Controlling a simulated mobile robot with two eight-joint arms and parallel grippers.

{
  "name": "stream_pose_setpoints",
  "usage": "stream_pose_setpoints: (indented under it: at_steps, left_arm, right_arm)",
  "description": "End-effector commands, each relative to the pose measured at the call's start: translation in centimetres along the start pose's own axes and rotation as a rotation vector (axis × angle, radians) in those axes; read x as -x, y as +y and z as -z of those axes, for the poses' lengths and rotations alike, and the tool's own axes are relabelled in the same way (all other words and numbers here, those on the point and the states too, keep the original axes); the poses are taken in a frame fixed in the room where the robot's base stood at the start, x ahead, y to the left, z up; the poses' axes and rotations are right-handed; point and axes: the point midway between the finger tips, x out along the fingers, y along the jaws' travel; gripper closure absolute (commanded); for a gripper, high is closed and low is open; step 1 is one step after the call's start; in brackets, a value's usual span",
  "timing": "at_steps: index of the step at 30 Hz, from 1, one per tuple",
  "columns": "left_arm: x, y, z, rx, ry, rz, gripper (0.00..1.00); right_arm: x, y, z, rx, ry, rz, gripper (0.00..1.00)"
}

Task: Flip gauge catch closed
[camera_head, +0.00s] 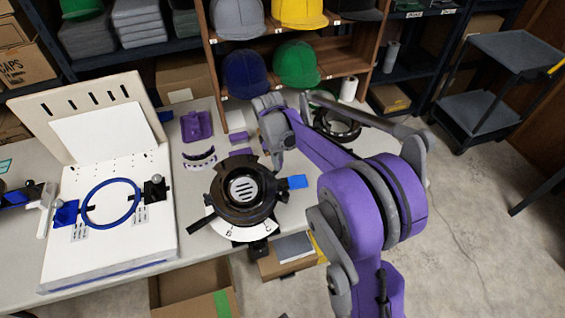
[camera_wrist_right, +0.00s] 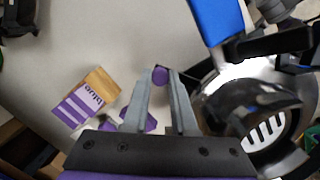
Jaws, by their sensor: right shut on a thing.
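The gauge appears to be the round black device (camera_head: 243,190) on the table, with a slotted silver centre and a blue tab (camera_head: 297,181) at its right side. In the right wrist view the gauge (camera_wrist_right: 228,92) is at the right, and its blue tab (camera_wrist_right: 216,20) is at the top. My right gripper (camera_wrist_right: 161,77) is shut on a small round purple knob (camera_wrist_right: 160,75) beside the gauge's rim. A thin dark line runs from the knob towards the gauge; I cannot tell for sure that this is the catch. In the head view my arm partly hides the gripper. My left gripper is not in view.
A white fixture with a blue hoop (camera_head: 88,222) stands on the left. A purple tray (camera_head: 197,126) lies behind the gauge. A purple-and-tan box (camera_wrist_right: 85,97) lies left of the fingers. A shelf of caps (camera_head: 297,66) stands behind the table; a grey cart (camera_head: 500,100) stands right.

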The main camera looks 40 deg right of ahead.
Motion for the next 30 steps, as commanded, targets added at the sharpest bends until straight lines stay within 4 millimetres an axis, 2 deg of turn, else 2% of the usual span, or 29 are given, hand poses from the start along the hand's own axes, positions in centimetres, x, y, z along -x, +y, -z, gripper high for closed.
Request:
stream_pose_setpoints:
  at_steps: [12, 30]
  left_arm:
    - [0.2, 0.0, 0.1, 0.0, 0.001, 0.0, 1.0]
    - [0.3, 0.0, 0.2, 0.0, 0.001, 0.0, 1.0]
  right_arm:
    - [0.3, 0.2, 1.5, 0.211, -0.007, -0.037, 1.0]
    - [0.3, 0.2, 1.8, 0.249, -0.007, -0.043, 1.0]
